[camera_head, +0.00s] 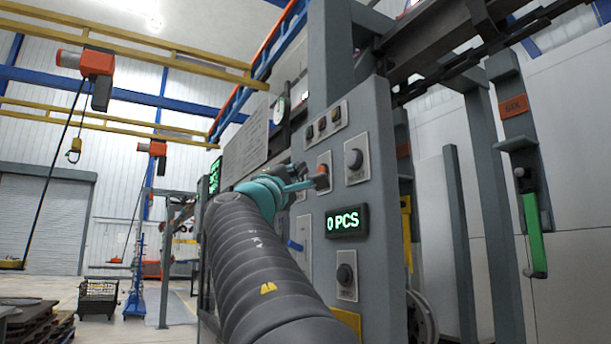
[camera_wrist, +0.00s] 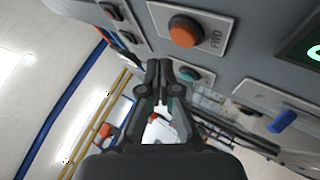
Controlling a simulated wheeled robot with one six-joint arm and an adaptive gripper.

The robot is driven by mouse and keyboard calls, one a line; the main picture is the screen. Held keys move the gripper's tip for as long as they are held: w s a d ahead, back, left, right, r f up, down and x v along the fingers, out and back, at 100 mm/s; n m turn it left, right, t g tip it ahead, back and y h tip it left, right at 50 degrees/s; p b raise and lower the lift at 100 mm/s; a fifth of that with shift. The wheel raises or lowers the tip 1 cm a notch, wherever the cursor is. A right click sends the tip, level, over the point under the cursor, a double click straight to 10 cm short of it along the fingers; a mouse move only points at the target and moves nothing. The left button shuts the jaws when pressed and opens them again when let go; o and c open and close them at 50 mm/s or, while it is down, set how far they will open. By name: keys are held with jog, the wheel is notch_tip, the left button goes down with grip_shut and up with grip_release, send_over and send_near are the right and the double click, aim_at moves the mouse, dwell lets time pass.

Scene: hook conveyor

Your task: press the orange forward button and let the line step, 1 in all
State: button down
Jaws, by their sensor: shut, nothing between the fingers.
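The orange forward button (camera_head: 321,178) sits on a light plate on the grey control panel (camera_head: 380,130). In the wrist view, the button (camera_wrist: 185,32) shows whole beside the letters FWD. My gripper (camera_head: 306,184) is shut and empty, its tips just left of the button in the head view. In the wrist view, my gripper's fingertips (camera_wrist: 160,68) lie together below the button, with a picture gap between them. I cannot tell the exact depth between tips and panel. The green counter (camera_head: 347,222) reads 0 PCS.
A dark knob (camera_head: 354,159) is right of the forward button, another knob (camera_head: 345,274) below the counter. A teal button (camera_wrist: 188,74) and a blue lever (camera_wrist: 283,121) are close by. A hook carrier with a green piece (camera_head: 534,235) hangs at right.

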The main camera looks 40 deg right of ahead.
jog(key=shift+s+d, duration=0.15)
jog(key=shift+d, duration=0.55)
jog(key=shift+d, duration=0.15)
dwell(0.9)
jog(key=shift+d, duration=0.3)
